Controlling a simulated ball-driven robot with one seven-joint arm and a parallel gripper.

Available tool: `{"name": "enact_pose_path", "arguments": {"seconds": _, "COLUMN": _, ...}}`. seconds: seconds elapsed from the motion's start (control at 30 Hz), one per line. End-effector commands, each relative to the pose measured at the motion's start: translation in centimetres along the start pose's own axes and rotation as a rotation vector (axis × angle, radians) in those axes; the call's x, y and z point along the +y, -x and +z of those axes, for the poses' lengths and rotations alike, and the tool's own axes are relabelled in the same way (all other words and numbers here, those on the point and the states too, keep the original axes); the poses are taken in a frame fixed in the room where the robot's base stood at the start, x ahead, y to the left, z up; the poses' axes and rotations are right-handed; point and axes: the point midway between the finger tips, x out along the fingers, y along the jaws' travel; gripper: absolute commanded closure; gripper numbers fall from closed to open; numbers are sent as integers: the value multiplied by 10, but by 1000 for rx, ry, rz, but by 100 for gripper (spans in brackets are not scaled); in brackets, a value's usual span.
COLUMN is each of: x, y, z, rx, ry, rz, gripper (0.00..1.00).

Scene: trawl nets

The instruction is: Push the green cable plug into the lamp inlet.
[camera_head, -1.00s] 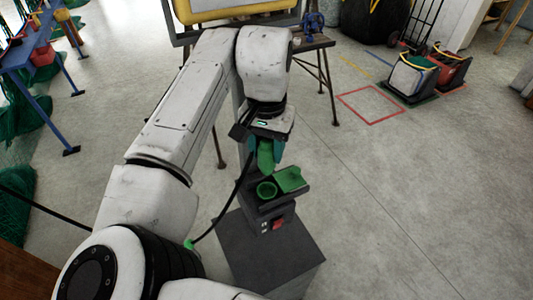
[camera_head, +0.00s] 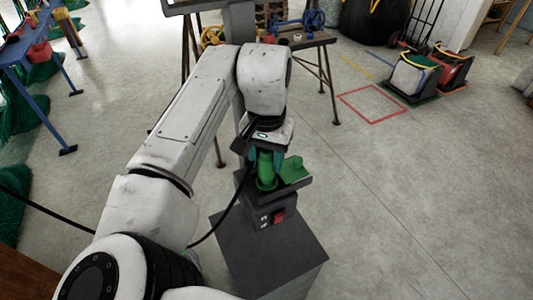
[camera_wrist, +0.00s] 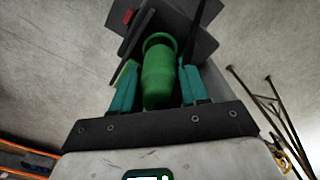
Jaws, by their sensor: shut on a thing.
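My gripper (camera_head: 266,160) points down and its teal fingers are shut on the green cable plug (camera_head: 266,175). The plug stands upright at the green ring of the lamp inlet (camera_head: 266,186), on top of the dark box. Its lower end meets or enters the ring; how deep I cannot tell. In the wrist view the plug (camera_wrist: 158,78) sits between both fingers, with the inlet's green rim (camera_wrist: 160,38) around its far end. A green open cover (camera_head: 295,170) lies right of the inlet. The black cable hangs left of the box.
The box carries a red switch (camera_head: 279,215) and stands on a dark grey plinth (camera_head: 270,258). A grey mast rises behind it. A table (camera_head: 305,42) with coloured items stands behind.

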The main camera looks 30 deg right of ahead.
Motion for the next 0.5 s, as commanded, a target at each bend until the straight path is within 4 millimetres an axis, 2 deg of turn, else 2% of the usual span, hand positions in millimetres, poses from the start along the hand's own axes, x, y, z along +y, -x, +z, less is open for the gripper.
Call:
{"name": "enact_pose_path", "arguments": {"seconds": 0.13, "x": 0, "y": -7, "z": 0, "rx": 0, "ry": 0, "rz": 0, "gripper": 100}}
{"name": "enact_pose_path", "arguments": {"seconds": 0.5, "x": 0, "y": -8, "z": 0, "rx": 0, "ry": 1, "rz": 0, "gripper": 100}}
